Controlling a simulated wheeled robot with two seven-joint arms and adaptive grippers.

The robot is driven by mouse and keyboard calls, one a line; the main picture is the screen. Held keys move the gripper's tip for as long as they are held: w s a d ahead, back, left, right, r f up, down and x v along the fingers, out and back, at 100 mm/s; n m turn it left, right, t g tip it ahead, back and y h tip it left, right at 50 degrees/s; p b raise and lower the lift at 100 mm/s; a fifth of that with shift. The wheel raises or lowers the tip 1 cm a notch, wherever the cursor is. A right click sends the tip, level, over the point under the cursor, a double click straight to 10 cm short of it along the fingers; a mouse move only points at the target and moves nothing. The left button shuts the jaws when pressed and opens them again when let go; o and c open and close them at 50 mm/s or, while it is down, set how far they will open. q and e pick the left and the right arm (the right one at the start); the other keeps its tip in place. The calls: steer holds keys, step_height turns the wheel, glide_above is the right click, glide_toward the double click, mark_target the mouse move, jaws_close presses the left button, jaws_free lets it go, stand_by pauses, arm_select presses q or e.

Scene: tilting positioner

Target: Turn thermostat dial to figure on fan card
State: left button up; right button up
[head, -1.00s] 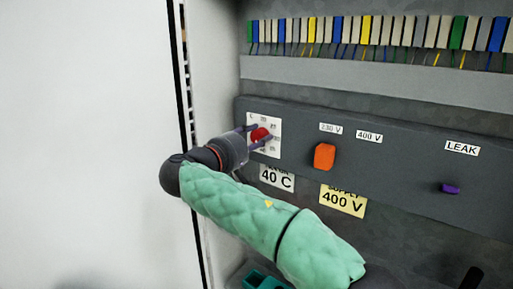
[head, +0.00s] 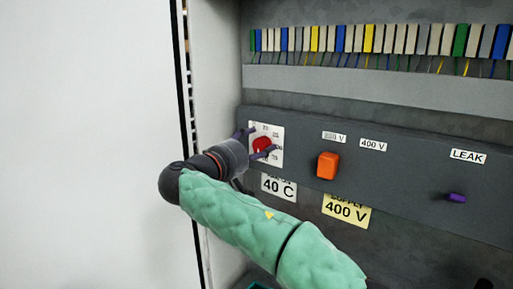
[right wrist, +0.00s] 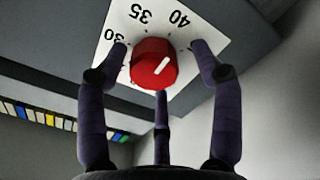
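The thermostat dial is a red round knob (head: 262,144) on a white scale plate (head: 277,133); the knob also shows in the right wrist view (right wrist: 153,64). Its white pointer line leans towards the 40 on the scale, with 35 and 30 further left. My right gripper (head: 262,141) is at the dial, its fingers spread around the knob. In the right wrist view, gaps show between the two outer fingertips and the knob. A card (head: 279,187) below the dial reads 40 C; its top line is partly hidden. My left gripper is not in view.
An orange knob (head: 327,165) under 230 V and 400 V labels is right of the dial. A yellow card (head: 346,209) reads SUPPLY 400 V. A purple lever (head: 456,198) sits under the LEAK label (head: 467,156). The cabinet's side wall (head: 216,90) is close at left.

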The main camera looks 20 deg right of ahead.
steer(key=shift+s+d, duration=0.1)
steer(key=shift+d, duration=0.05)
steer(key=v, duration=1.2)
